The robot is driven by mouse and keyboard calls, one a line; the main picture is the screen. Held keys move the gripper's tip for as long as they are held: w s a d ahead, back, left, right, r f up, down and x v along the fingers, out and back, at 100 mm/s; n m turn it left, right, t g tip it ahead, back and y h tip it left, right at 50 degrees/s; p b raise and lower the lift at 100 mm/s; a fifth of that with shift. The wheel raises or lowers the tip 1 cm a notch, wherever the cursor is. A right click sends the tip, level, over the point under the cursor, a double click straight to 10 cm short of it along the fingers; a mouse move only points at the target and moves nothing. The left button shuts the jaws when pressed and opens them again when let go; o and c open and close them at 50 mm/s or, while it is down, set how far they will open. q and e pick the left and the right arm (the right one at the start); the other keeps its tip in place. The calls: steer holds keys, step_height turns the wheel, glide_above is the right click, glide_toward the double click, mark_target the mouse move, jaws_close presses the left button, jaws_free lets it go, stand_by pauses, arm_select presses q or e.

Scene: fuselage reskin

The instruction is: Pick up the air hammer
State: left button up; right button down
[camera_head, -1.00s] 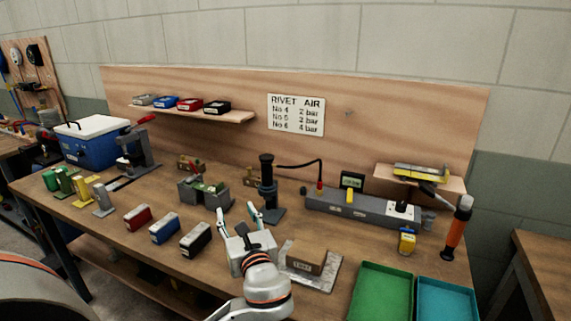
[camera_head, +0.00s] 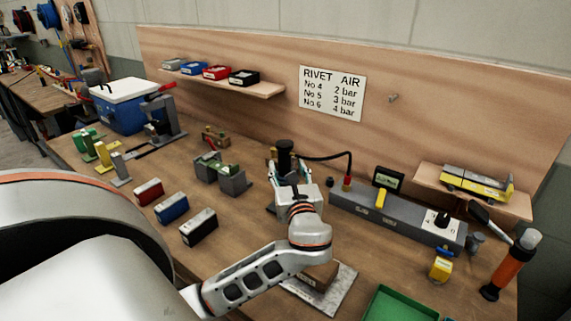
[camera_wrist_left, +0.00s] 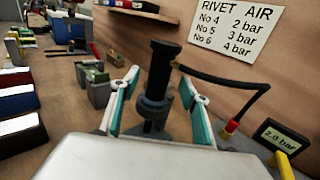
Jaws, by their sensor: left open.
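The air hammer (camera_head: 286,150) is a dark upright cylinder with a black hose, standing in a grey holder on the bench. In the left wrist view the air hammer (camera_wrist_left: 161,62) stands between and just beyond the spread fingers. My left gripper (camera_head: 286,168) is open and empty, its fingers pointing at the tool; the left wrist view shows its teal-lined fingers (camera_wrist_left: 160,88) on either side of it. No contact is clear. The gripper hides the holder's lower part in the head view. My right gripper is not in view.
The hose runs right to a grey air manifold (camera_head: 385,215) with a gauge display (camera_head: 388,178). Left are grey-green blocks (camera_head: 222,174) and red, blue and black boxes (camera_head: 172,207). A green tray (camera_head: 400,305) and an orange tool (camera_head: 510,265) are right. A panel stands behind.

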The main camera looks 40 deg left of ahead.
mark_target(285, 161)
arm_select(q)
steer(key=x, duration=0.3)
steer(key=shift+w+a+r+p, duration=0.2)
steer(key=shift+a+r+p, duration=0.1)
steer(key=shift+a+p, duration=0.05)
steer(key=shift+w+a+f, duration=0.1)
steer(key=shift+w+a, duration=0.2)
steer(key=shift+a, duration=0.05)
jaws_close()
steer(key=shift+r, duration=0.25)
step_height(285, 161, up, 20)
steer(key=shift+f, duration=0.1)
